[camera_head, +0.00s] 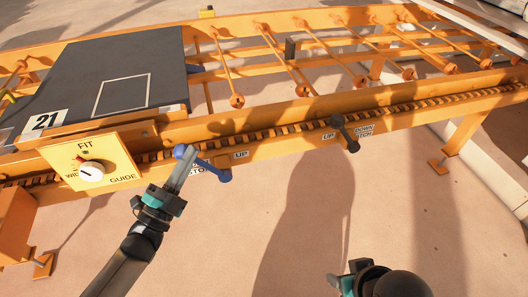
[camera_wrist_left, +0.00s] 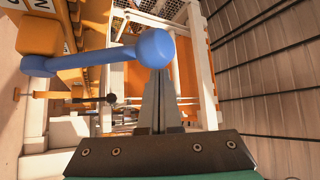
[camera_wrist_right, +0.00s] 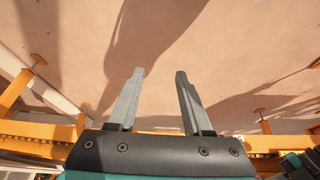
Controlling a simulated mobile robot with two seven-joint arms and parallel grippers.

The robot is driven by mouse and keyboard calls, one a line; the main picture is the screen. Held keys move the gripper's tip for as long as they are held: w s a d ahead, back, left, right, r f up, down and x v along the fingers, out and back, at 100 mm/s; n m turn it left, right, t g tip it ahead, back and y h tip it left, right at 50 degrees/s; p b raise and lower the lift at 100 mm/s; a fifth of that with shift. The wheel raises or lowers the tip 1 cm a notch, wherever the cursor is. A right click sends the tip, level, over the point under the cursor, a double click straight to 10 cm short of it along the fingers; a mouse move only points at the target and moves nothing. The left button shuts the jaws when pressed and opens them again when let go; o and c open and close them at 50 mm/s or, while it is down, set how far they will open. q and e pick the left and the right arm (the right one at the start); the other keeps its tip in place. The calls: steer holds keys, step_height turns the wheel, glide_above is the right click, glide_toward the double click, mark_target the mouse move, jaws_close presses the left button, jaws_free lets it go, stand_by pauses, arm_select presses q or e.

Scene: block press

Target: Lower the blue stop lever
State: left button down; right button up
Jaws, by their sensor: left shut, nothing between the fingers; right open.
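The blue stop lever (camera_head: 205,164) is on the front of the orange frame. Its arm runs from a pivot at the lower right up to a round knob at the upper left. In the left wrist view the blue lever (camera_wrist_left: 100,57) crosses the upper left, its knob right at my fingertips. My left gripper (camera_head: 188,160) is shut and empty, its tips at the knob; I cannot tell whether they touch. My right gripper (camera_wrist_right: 160,75) is open and empty over bare floor, well away from the lever. An UP label (camera_head: 240,155) sits right of the lever; another label is partly hidden behind it.
A yellow guide panel (camera_head: 110,155) with a white dial stands left of the lever. A black lever (camera_head: 345,134) with UP and DOWN labels is further right on the rail. A roller conveyor and dark plate (camera_head: 70,85) lie behind. The floor in front is clear.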

arm_select(q)
steer(key=shift+s+a+f+n+t+b, duration=0.15)
steer(key=shift+a+f+n+t+b, duration=0.15)
steer(key=shift+a+n+b, duration=0.15)
arm_select(e)
steer(key=shift+w+a+r+t, duration=0.15)
steer(key=shift+a+r+t, duration=0.1)
steer(key=shift+r, duration=0.1)
steer(key=shift+w+a+r+t, duration=0.1)
steer(key=shift+w+r+t, duration=0.05)
steer(key=shift+r+t, duration=0.15)
arm_select(q)
steer(key=shift+r, duration=0.1)
